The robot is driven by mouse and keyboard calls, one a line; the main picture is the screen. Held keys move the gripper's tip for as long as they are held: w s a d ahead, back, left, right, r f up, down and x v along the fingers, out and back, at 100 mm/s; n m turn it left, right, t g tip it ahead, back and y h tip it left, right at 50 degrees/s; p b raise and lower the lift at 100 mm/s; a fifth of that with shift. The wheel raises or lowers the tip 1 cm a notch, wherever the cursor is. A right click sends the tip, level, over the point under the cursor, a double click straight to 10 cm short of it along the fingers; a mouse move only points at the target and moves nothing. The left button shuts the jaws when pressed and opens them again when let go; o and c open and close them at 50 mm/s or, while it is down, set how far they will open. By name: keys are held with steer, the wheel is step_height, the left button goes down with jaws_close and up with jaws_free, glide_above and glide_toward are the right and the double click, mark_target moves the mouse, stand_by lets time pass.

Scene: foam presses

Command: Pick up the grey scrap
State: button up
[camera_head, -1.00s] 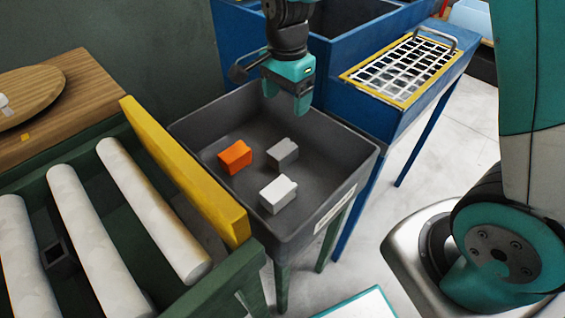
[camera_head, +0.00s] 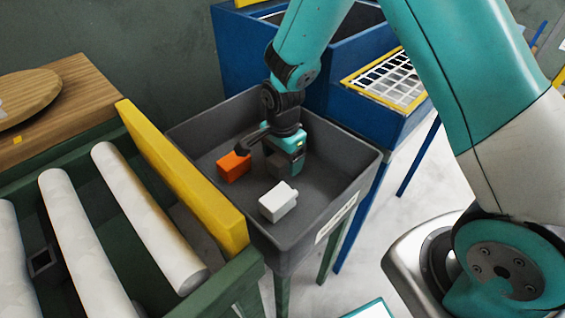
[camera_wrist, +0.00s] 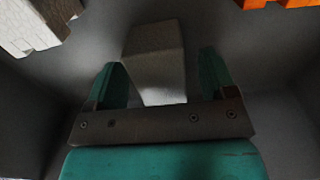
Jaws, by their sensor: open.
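The grey scrap (camera_wrist: 155,60) is a small block in the dark grey bin (camera_head: 330,210). In the wrist view it lies between the two teal fingers of my gripper (camera_wrist: 165,85), which is open. The gripper (camera_head: 283,165) is down inside the bin in the head view and hides most of the grey scrap (camera_head: 274,164). I cannot tell whether either finger touches the block.
An orange block (camera_head: 233,166) lies left of the gripper and a white block (camera_head: 278,201) lies nearer the front, both in the bin. The bin walls stand around the gripper. A yellow rail (camera_head: 185,180) and white rollers (camera_head: 150,220) are at the left.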

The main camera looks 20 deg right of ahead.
steer(key=shift+f, duration=0.65)
steer(key=c, duration=1)
steer(key=shift+r, duration=0.15)
